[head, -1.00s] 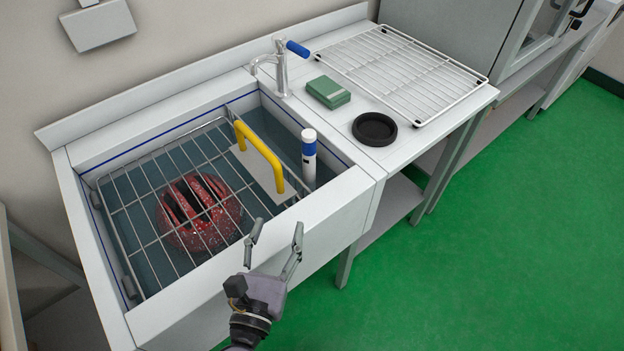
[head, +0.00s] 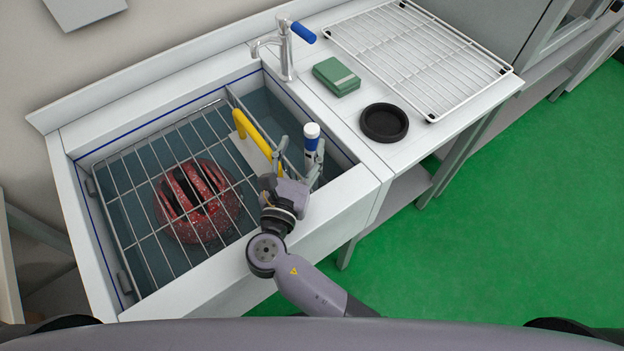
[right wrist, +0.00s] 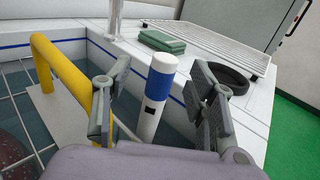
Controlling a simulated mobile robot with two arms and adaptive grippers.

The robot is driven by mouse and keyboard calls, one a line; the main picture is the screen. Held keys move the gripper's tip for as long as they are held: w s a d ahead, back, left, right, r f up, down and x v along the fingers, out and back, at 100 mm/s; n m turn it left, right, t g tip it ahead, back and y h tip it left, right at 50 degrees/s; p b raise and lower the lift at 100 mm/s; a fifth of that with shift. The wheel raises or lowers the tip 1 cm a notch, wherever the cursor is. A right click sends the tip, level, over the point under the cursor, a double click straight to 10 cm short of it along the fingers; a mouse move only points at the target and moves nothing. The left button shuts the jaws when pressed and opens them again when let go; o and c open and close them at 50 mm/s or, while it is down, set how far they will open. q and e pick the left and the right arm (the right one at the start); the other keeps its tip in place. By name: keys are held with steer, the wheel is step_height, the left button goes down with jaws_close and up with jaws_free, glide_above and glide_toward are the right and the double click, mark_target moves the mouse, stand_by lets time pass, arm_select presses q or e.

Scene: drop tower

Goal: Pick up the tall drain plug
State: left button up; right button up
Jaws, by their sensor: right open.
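The tall drain plug (head: 311,141) is a white upright tube with a blue band near its top. It stands in the right part of the sink, right of the yellow handle. My right gripper (head: 299,159) is open at the plug. In the right wrist view the plug (right wrist: 157,97) shows between the two spread fingers of the gripper (right wrist: 160,98), with visible gaps on both sides. Whether either finger touches it I cannot tell. The plug's lower end is hidden. My left gripper is not in view.
A yellow handle (head: 257,140) stands close left of the gripper. A wire rack (head: 150,185) covers the sink's left part, over a red speckled helmet-like object (head: 213,208). A faucet (head: 286,52), green box (head: 336,76), black dish (head: 384,122) and white rack (head: 420,55) are behind and right.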

mark_target(310, 136)
steer(key=shift+x, duration=0.95)
steer(key=x, duration=0.1)
steer(key=p+x, duration=0.1)
steer(key=x, duration=0.1)
steer(key=shift+w+d+f, duration=0.2)
steer(key=shift+d, duration=0.25)
steer(key=shift+w+d+f, duration=0.1)
steer(key=shift+w, duration=0.35)
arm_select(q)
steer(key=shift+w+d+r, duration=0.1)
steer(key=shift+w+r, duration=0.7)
arm_select(e)
steer(key=shift+c, duration=0.6)
jaws_close()
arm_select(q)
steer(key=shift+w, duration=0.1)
